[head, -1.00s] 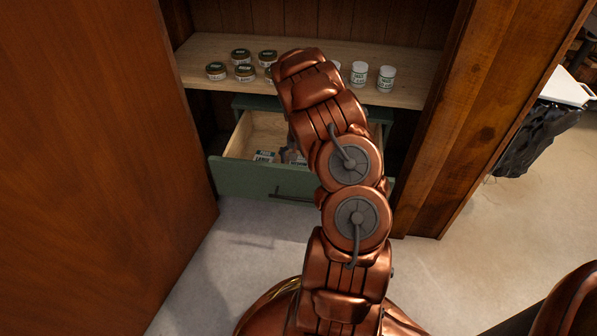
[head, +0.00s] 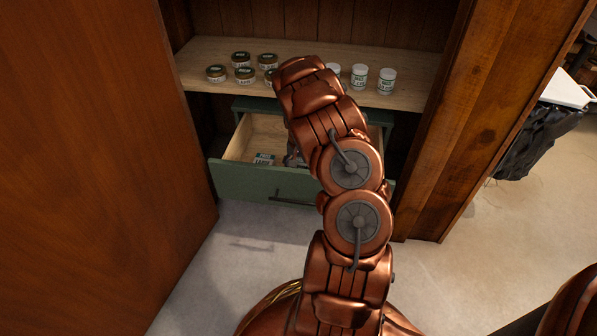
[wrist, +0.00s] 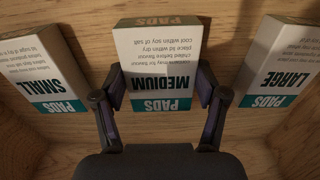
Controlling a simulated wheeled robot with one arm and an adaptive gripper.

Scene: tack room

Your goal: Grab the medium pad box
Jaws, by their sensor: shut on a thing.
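The medium pad box (wrist: 160,60) is white with a teal band and reads "PADS MEDIUM" upside down in the wrist view. My gripper (wrist: 160,97) is shut on it, one finger against each side. The small pad box (wrist: 45,70) lies to its left and the large pad box (wrist: 275,65) to its right, both apart from the fingers. The open green drawer (head: 250,183) holds the boxes. In the head view my arm hides most of the drawer's inside; one pad box (head: 264,159) shows left of my gripper.
A wooden shelf (head: 215,52) above the drawer bears several dark-lidded jars (head: 241,59) and white-lidded jars (head: 358,76). A brown door (head: 90,150) stands at the left and a wooden post (head: 480,120) at the right. The floor in front is clear.

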